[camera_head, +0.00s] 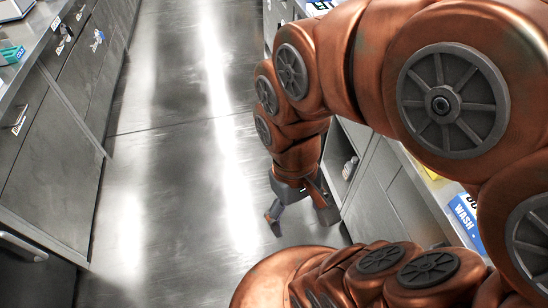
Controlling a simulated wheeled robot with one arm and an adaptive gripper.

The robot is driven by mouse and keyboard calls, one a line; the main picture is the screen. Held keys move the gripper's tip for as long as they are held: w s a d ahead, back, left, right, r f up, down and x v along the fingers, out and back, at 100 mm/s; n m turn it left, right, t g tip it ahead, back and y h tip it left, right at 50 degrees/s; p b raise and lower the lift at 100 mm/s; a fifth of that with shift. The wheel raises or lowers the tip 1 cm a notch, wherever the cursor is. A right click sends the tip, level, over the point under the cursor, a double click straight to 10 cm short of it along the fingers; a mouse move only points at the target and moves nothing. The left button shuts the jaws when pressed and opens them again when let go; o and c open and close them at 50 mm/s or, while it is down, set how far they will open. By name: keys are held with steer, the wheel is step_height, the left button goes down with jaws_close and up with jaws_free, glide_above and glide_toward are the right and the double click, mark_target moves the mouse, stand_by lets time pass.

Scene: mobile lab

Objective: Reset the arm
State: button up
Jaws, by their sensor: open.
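My copper-coloured arm fills the right side of the head view. It bends over from the upper right and hangs down toward the middle. My gripper (300,215) is at its lower end, pointing down, with its two fingers apart and nothing seen between them. It hangs over the floor close beside the right-hand cabinets.
Grey cabinets (62,130) line the left, with a counter (38,40) above. More cabinets (385,195) stand on the right, with an open compartment (340,160) near my gripper. A blue "WASH" label (466,218) shows there. The metal floor (170,190) between is clear.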

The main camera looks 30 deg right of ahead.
steer(key=s+p+v, duration=0.2)
steer(key=p+v, duration=0.9)
steer(key=v, duration=0.1)
steer(key=shift+r+t+p, duration=0.25)
steer(key=shift+t+p, duration=0.05)
